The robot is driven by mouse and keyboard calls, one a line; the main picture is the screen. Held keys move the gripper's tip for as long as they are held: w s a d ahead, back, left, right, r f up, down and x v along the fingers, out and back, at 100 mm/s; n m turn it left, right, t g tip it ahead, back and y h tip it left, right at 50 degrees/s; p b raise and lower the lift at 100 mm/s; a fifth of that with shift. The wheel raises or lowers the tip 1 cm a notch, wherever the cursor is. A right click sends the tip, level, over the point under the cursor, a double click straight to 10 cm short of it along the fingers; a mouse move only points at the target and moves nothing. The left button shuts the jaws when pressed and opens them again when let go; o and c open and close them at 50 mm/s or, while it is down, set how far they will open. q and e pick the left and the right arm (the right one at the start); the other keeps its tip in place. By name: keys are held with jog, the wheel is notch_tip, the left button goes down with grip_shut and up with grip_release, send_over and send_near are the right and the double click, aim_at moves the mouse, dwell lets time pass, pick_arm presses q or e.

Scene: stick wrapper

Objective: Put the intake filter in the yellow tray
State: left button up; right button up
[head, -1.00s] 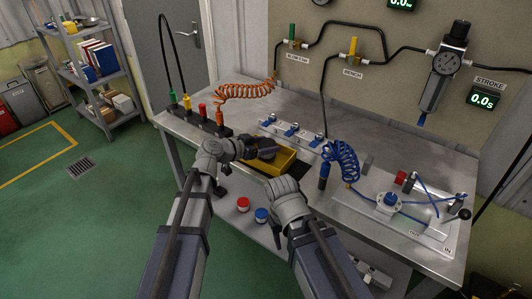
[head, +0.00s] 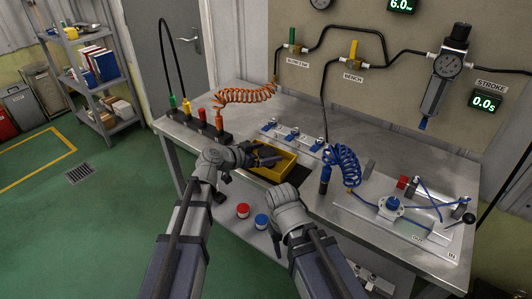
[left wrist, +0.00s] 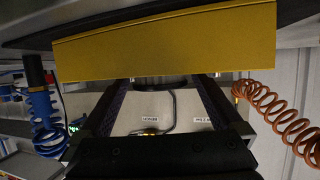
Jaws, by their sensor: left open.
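The yellow tray (head: 285,172) sits on the workbench near its front edge. My left gripper (head: 278,158) is open over the tray, its dark fingers reaching across it. In the left wrist view the tray's yellow wall (left wrist: 165,45) fills the top, with the two parted fingers (left wrist: 168,85) reaching to its edge. I see nothing held between them. I cannot make out the intake filter; the gripper and tray wall hide part of the tray's inside.
A red-capped jar (head: 243,210) and a blue-capped jar (head: 261,221) stand on the lower shelf. A row of blue valves (head: 292,133) lies behind the tray. A blue coiled hose (head: 342,165) and a cylinder plate (head: 395,215) are to the right. An orange coil (head: 245,95) is behind left.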

pick_arm(q)
jog(key=shift+s+a+r, duration=0.1)
jog(key=shift+a+r, duration=0.05)
jog(key=shift+r, duration=0.1)
jog(key=p+v, duration=0.4)
jog(key=v, duration=0.7)
jog(key=shift+s+a+r+p, duration=0.15)
jog(key=shift+a+p, duration=0.05)
jog(key=shift+p, duration=0.1)
